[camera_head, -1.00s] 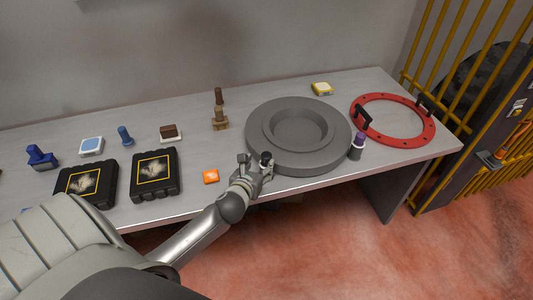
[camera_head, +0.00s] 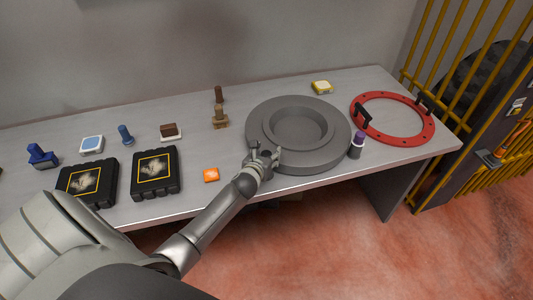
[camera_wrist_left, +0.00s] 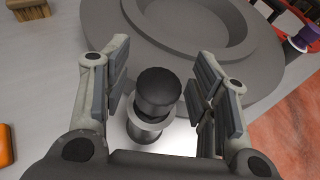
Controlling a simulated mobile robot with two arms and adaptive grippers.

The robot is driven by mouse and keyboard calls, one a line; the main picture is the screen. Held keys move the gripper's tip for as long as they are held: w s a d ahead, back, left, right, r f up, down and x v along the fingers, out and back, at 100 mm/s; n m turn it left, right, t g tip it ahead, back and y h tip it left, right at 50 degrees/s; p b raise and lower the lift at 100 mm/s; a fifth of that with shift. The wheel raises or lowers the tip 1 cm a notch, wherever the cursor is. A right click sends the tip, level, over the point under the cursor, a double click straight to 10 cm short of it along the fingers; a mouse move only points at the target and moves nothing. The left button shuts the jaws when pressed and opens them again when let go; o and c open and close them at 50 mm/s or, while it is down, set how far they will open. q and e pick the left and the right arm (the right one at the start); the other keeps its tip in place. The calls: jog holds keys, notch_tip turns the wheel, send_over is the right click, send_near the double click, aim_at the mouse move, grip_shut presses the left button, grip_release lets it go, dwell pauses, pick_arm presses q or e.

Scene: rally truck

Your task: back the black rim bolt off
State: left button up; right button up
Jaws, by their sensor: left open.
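The black rim bolt (camera_wrist_left: 158,92) shows in the left wrist view as a dark round ribbed head on a grey collar, standing beside the grey round rim (camera_wrist_left: 150,22). In the head view the rim (camera_head: 335,150) lies flat on the table, and my gripper hides most of the bolt. My left gripper (camera_head: 264,150) is at the rim's near left edge. In the left wrist view its open fingers (camera_wrist_left: 160,85) stand on either side of the bolt head, with a gap on both sides. My right gripper is not in view.
A red ring with black handles (camera_head: 421,138) lies at the table's right. A purple-topped bolt (camera_head: 357,148) stands near the rim. An orange block (camera_head: 211,174), black cases (camera_head: 155,174) and small parts are to the left. A yellow cage (camera_head: 440,60) stands at right.

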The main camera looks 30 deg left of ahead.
pick_arm(q)
jog(key=shift+c, duration=0.8)
jog(key=c, duration=0.9)
jog(key=shift+n+y, duration=0.3)
